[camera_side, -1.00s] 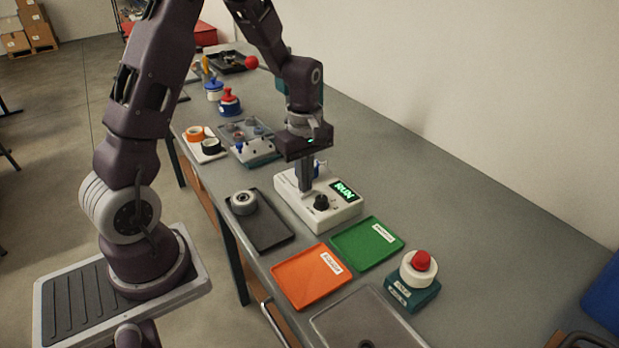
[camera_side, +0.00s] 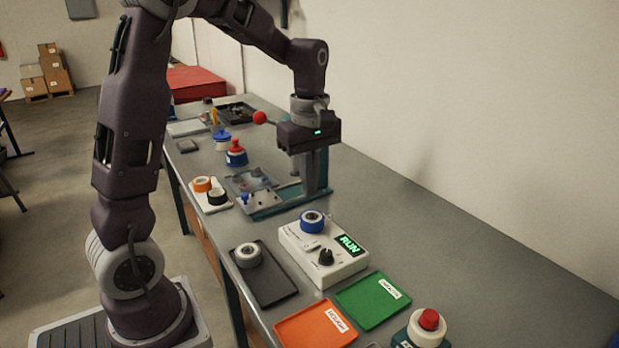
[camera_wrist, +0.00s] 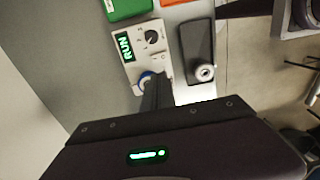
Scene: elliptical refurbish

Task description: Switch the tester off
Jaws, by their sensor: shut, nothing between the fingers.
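The tester (camera_side: 345,262) is a white box with a green display (camera_side: 349,244) reading RUN, a black knob (camera_side: 326,257) and a small light-coloured switch-like part (camera_side: 311,246) on top. A blue-rimmed wheel (camera_side: 312,217) sits at its far end. My gripper (camera_side: 318,188) is shut and empty, pointing down, raised beyond the tester's far end and apart from it. In the wrist view the tester (camera_wrist: 151,49) lies past my fingertips (camera_wrist: 158,84), its display also reading RUN. The fingers stand close to the wheel in that view and partly cover that end.
A black tray (camera_side: 273,285) with a wheel lies left of the tester. Orange (camera_side: 316,328) and green (camera_side: 374,300) trays and a red-topped button (camera_side: 429,320) lie nearer. A teal fixture (camera_side: 265,205) with a red-balled lever stands beside my gripper. The bench right of the tester is clear.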

